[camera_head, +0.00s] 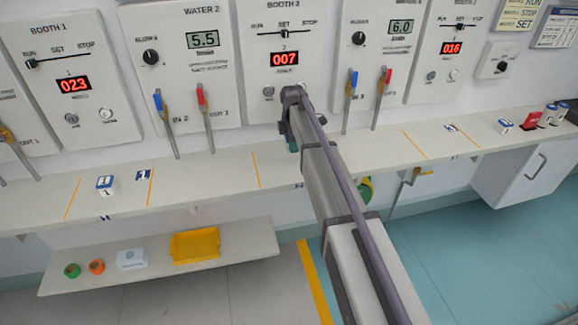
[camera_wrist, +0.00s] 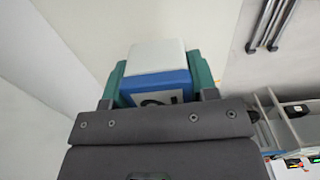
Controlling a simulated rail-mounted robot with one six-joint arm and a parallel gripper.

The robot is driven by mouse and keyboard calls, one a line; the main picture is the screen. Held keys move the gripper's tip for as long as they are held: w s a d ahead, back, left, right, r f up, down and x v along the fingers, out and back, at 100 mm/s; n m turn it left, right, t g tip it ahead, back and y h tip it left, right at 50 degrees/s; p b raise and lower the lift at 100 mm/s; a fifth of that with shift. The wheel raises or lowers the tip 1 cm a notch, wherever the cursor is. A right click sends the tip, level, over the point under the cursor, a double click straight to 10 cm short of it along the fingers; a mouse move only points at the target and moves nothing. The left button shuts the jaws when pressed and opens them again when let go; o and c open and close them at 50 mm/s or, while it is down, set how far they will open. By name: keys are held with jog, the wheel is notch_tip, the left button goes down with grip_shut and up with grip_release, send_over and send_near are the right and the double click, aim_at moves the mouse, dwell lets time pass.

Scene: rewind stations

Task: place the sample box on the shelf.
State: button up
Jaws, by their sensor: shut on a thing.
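My gripper (camera_wrist: 159,76) has teal fingers on both sides of a box with a white top and a blue body, the sample box (camera_wrist: 155,84). It is shut on this box; a dark mark on the box's near face is partly hidden by the gripper body. In the head view only a bit of teal of my gripper (camera_head: 292,145) shows beside my arm, in front of the booth 2 panel, and the held box is hidden there. A long shelf (camera_head: 210,176) runs under the panels. A lower shelf (camera_head: 245,243) hangs at the lower left.
A similar box (camera_head: 105,185) stands on the long shelf at left, near a "1" label (camera_head: 143,175). More small boxes (camera_head: 505,126) and a red item (camera_head: 530,119) stand at far right. The lower shelf holds a yellow tray (camera_head: 195,244), a white box (camera_head: 132,259) and two rolls. Levers (camera_head: 205,120) stick out over the long shelf.

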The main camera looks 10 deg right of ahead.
aim_at(292, 163)
notch_tip(292, 163, down, 7)
jog(key=b, duration=0.5)
jog(key=shift+a+r, duration=0.1)
jog(key=shift+r, duration=0.15)
jog(key=shift+c, duration=0.3)
jog(key=shift+f, duration=0.3)
jog(key=o, duration=1)
jog(key=shift+r, duration=0.1)
notch_tip(292, 163, up, 13)
jog(key=p, duration=1.2)
jog(key=shift+p, duration=0.4)
jog(key=shift+f, duration=0.25)
